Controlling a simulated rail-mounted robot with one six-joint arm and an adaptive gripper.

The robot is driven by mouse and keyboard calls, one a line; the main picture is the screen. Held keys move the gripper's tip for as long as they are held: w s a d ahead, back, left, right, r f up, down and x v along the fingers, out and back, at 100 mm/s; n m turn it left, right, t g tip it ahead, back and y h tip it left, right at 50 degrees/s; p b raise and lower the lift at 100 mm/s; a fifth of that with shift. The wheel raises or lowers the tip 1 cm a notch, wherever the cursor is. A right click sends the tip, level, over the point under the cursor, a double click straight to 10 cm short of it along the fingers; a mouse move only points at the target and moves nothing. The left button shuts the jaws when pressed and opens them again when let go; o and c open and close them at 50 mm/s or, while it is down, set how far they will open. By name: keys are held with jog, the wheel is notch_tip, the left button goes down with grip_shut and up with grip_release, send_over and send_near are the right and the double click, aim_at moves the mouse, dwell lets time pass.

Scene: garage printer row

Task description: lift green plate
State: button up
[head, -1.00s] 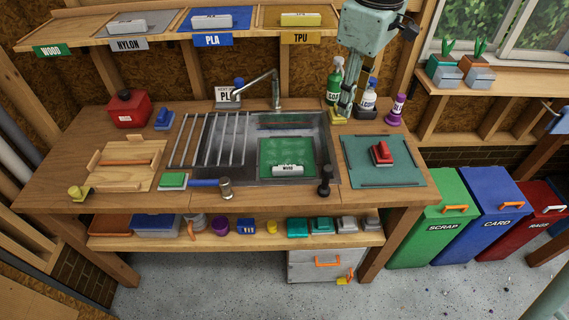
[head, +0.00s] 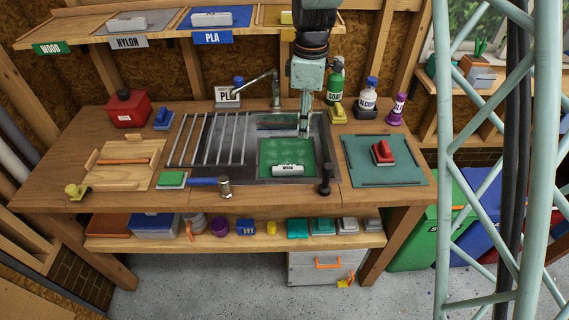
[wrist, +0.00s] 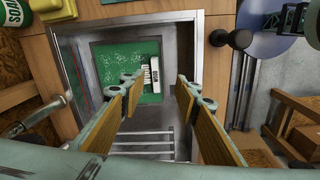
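The green plate (head: 272,152) lies in the metal sink (head: 331,150), with a white grip labelled WOOD (head: 288,170) on its near part. In the wrist view the green plate (wrist: 118,62) shows beyond my fingers, with its white grip (wrist: 155,75) at its right side. My gripper (head: 304,128) points down above the far part of the sink. In the wrist view my gripper (wrist: 160,92) is open, its two fingers wide apart with nothing between them. It appears apart from the plate.
A metal drying rack (head: 209,140) lies left of the plate. A black post (head: 325,180) stands at the sink's front right corner. Behind the sink are a faucet (head: 258,84) and a green soap bottle (head: 335,82). A red-handled block (head: 382,153) sits on a mat to the right.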

jog(key=w+a+f+n, duration=0.2)
jog(key=a+f, duration=0.3)
jog(key=f, duration=0.4)
jog(key=shift+w+f+b, duration=0.2)
jog(key=shift+w+b, duration=0.1)
jog(key=shift+b, duration=0.15)
jog(key=shift+f, duration=0.1)
jog(key=b, duration=0.1)
send_over(288, 168)
jog(key=shift+w+f, duration=0.1)
jog(key=shift+f, duration=4.1)
jog(key=shift+f, duration=0.1)
jog(key=shift+f+b, duration=0.5)
jog(key=shift+f, duration=2)
jog(key=c, duration=1)
